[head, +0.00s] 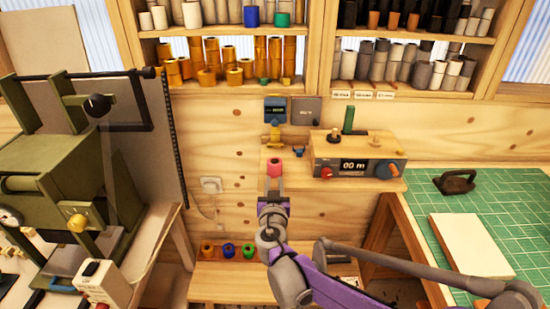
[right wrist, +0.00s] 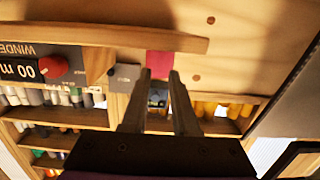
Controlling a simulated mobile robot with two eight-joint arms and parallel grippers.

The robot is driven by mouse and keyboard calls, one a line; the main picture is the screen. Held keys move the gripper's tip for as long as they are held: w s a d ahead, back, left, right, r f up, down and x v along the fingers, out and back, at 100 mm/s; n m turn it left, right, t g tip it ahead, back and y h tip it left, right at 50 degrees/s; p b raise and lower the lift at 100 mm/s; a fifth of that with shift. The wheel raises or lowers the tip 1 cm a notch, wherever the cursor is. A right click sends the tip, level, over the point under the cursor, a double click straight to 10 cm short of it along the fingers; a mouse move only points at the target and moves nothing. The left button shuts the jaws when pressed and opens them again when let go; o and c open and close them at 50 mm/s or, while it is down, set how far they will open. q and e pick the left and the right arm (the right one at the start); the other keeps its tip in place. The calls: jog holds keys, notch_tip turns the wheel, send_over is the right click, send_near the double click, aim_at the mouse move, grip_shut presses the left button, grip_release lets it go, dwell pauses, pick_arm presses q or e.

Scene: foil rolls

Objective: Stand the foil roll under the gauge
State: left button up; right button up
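A short red-pink foil roll (head: 274,168) with a dark hole in its top sits between the fingertips of my right gripper (head: 274,181). The roll is upright, in front of the small wooden shelf. In the right wrist view, which is upside down, the pink roll (right wrist: 160,64) fills the gap between the two fingers (right wrist: 160,76). The gauge, a blue box with a small display (head: 275,104), hangs on the wall above the shelf, with a yellow part (head: 274,137) below it. It shows partly between the fingers in the right wrist view (right wrist: 157,98). My left gripper is out of view.
A winder box (head: 340,160) reading "00 m" stands on the shelf right of the gauge. Yellow, blue and green rolls (head: 228,251) stand on a low ledge. A green machine (head: 70,170) fills the left. A green cutting mat (head: 515,215) lies right.

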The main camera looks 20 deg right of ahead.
aim_at(274, 172)
jog(key=shift+f+b+x, duration=0.2)
jog(key=shift+b+x, duration=0.1)
jog(key=shift+x, duration=0.65)
jog(key=shift+r+p+x, duration=0.15)
jog(key=shift+p+x, duration=0.25)
jog(key=shift+x, duration=0.9)
jog(key=shift+r+p+x, duration=0.1)
jog(key=shift+p+x, duration=0.25)
jog(key=shift+x, duration=1)
jog(key=shift+r+p+x, duration=0.15)
jog(key=shift+p+x, duration=0.35)
jog(key=shift+x, duration=1.1)
jog(key=shift+r+p+x, duration=0.15)
jog(key=shift+p+x, duration=0.35)
jog(key=shift+x, duration=1.05)
jog(key=shift+f+p+v, duration=0.15)
jog(key=shift+p+v, duration=0.15)
jog(key=shift+v, duration=1.4)
jog(key=shift+f+p+v, duration=0.1)
jog(key=shift+p+v, duration=0.15)
jog(key=shift+v, duration=1.5)
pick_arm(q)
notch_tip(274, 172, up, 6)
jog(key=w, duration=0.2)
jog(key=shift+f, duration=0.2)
